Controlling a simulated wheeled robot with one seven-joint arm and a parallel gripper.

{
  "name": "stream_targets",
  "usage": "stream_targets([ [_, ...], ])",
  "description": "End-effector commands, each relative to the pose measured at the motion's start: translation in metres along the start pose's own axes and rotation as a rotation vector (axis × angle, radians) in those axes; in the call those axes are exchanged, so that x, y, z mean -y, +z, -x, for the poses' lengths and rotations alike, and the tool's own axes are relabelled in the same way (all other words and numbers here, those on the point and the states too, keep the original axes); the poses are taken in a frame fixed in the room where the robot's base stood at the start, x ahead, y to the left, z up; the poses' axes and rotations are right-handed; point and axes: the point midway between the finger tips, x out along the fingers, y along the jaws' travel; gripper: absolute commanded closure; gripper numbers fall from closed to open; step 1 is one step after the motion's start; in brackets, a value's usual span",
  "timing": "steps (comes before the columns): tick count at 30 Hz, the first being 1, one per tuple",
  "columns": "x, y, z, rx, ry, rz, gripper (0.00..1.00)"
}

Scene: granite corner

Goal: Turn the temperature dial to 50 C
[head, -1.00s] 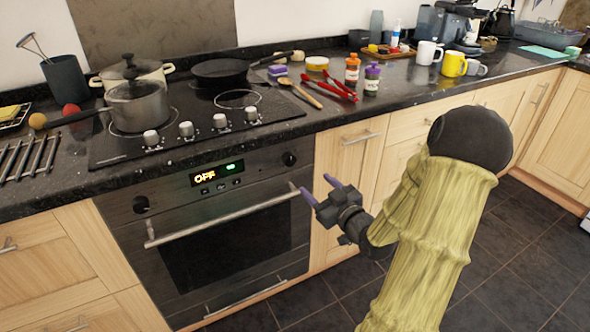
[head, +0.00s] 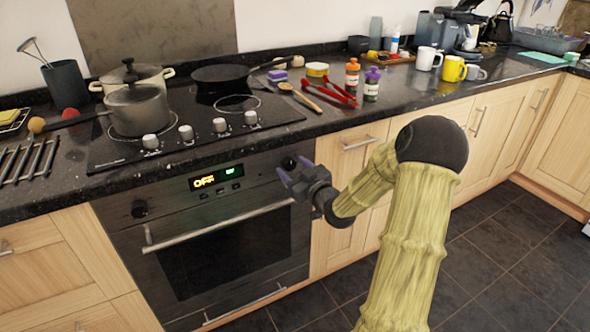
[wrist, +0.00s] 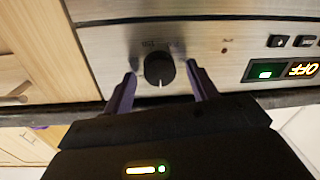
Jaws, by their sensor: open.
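The oven's right-hand dial (head: 289,163) is a round black knob on the control panel. In the wrist view the dial (wrist: 159,69) sits between my two purple fingertips, with a light pointer mark on its lower side. My gripper (head: 293,168) is open in front of the panel, and in the wrist view my gripper (wrist: 161,77) has a visible gap on each side of the knob. I cannot tell how deep the fingers reach around it. The oven display (head: 204,181) reads OFF in orange beside a green indicator.
A second black knob (head: 140,209) is at the panel's left. The oven door handle (head: 220,227) runs just below the panel. The hob (head: 190,120) with its silver knobs and pans is above. The floor (head: 490,255) to the right is clear.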

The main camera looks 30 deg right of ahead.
Motion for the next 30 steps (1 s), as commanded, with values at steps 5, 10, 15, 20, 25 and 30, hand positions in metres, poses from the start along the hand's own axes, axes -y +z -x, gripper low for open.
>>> stream_targets([
  [5, -0.0001, 0.0000, 0.0003, 0.000, 0.000, 0.000, 0.64],
  [10, -0.0001, 0.0000, 0.0005, 0.000, 0.000, 0.000, 0.87],
  [15, -0.0001, -0.0002, 0.0005, -0.001, 0.000, -0.007, 0.87],
  [20, -0.0001, -0.0006, 0.0005, -0.003, 0.000, -0.038, 0.87],
  [25, -0.0002, -0.0011, 0.0005, -0.007, 0.000, -0.109, 0.87],
  [30, -0.0003, -0.0016, 0.0005, -0.014, 0.001, -0.221, 0.87],
])
